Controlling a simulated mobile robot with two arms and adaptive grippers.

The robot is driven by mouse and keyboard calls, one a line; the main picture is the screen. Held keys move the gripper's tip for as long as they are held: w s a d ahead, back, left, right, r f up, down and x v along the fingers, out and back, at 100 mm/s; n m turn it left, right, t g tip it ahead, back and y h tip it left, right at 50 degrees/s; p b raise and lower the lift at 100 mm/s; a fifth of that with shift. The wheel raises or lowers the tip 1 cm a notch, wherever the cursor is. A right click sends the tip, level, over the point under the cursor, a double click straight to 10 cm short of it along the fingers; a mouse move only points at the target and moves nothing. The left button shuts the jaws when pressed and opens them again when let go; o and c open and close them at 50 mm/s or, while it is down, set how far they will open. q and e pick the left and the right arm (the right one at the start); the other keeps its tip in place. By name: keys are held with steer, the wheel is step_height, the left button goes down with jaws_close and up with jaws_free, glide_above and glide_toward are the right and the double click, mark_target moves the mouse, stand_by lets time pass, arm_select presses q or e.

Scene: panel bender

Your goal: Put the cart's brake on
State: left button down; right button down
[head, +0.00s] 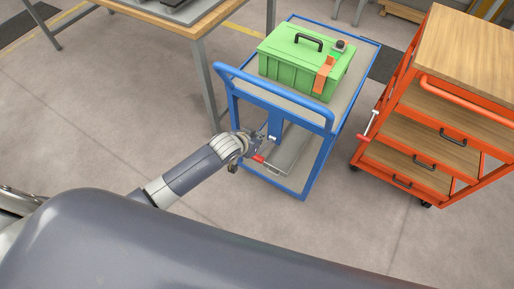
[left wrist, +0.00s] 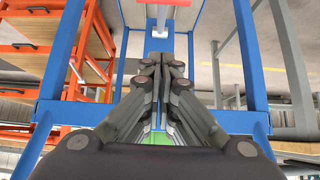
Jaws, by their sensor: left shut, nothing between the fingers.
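The blue cart (head: 328,150) stands in the middle of the head view, with its push handle towards me. A lever with a red grip (head: 258,158) shows low at its near end, beside my left gripper (head: 262,143). In the left wrist view the red grip (left wrist: 164,2) is at the top edge, on a pale rod in front of a blue plate (left wrist: 158,45). My left gripper (left wrist: 160,62) is shut and empty between the cart's blue posts. It appears apart from the red grip. My right gripper is not in view.
A green toolbox (head: 295,75) sits on the cart's top shelf. An orange drawer trolley (head: 432,95) stands to the right, with its own red-ended lever (head: 362,138). A wooden-topped workbench (head: 205,25) is at the back left. Floor in front is clear.

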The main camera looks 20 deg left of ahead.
mark_target(254, 159)
arm_select(q)
steer(key=x, duration=0.2)
steer(key=shift+w+d+f, duration=0.1)
steer(key=shift+w+f, duration=0.1)
steer(key=shift+s+f, duration=0.3)
steer(key=shift+f, duration=0.25)
steer(key=shift+s+f, duration=0.3)
steer(key=shift+f, duration=0.25)
steer(key=shift+s+a+f, duration=0.25)
steer(key=shift+s+f, duration=0.2)
steer(key=shift+f, duration=0.15)
steer(key=shift+s+a+f+t+b, duration=0.1)
steer(key=shift+s+f+t+b, duration=0.25)
steer(key=shift+f+b, duration=0.3)
steer(key=shift+s+a+f+t+b, duration=0.1)
steer(key=shift+s+f+t+b, duration=0.25)
steer(key=shift+f+b, duration=0.3)
steer(key=f+b, duration=0.1)
steer(key=f+t+b, duration=0.1)
steer(key=b, duration=0.1)
steer(key=shift+s+a+t+h, duration=0.1)
steer(key=shift+s+t+h, duration=0.2)
steer(key=shift+s+h, duration=0.1)
steer(key=shift+s+a+f+b, duration=0.1)
steer(key=shift+s+f+b, duration=0.1)
steer(key=shift+f+b, duration=0.8)
steer(key=shift+s+a+f+b, duration=0.1)
steer(key=shift+s+f+b, duration=0.2)
steer(key=shift+f, duration=1.2)
